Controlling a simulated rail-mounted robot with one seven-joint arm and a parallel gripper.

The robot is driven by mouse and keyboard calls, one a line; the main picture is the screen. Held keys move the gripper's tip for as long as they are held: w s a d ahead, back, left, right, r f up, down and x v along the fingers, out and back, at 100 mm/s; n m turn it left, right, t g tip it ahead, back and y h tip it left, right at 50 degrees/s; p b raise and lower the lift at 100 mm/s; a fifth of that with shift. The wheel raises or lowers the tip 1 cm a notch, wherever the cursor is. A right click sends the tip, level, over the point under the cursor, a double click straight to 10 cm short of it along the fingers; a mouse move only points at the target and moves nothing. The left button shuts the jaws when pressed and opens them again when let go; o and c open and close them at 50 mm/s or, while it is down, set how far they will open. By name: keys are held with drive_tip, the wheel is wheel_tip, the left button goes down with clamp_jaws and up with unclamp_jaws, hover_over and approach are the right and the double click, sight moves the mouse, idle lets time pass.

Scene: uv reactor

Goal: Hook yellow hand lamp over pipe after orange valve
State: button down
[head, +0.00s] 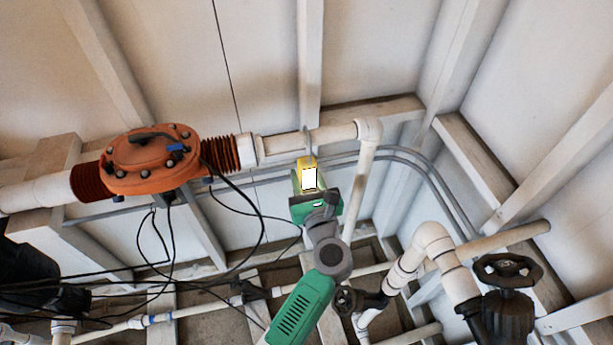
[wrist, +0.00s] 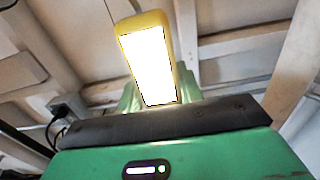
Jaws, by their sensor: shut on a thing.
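The yellow hand lamp (head: 308,176) has a lit white face and stands upright in my gripper (head: 310,192), just below the white pipe (head: 333,135). In the wrist view the lamp (wrist: 148,62) rises from between the jaws of my gripper (wrist: 150,105), which is shut on its lower part. The pipe runs right from the orange valve (head: 150,160) to an elbow. The lamp's top comes close to the pipe in the head view; I cannot tell whether its hook touches it.
A vertical pipe (head: 360,190) drops from the elbow just right of my gripper. Thin grey conduits (head: 395,153) pass behind. Black cables (head: 262,215) hang at left. A black handwheel valve (head: 507,285) stands at the lower right.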

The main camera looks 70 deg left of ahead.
drive_tip(key=c, duration=0.8)
unclamp_jaws()
drive_tip(key=shift+c, duration=0.2)
drive_tip(key=d, duration=0.5)
drive_tip(key=s+d, duration=0.1)
drive_tip(key=d, duration=0.1)
drive_tip(key=shift+d, duration=0.4)
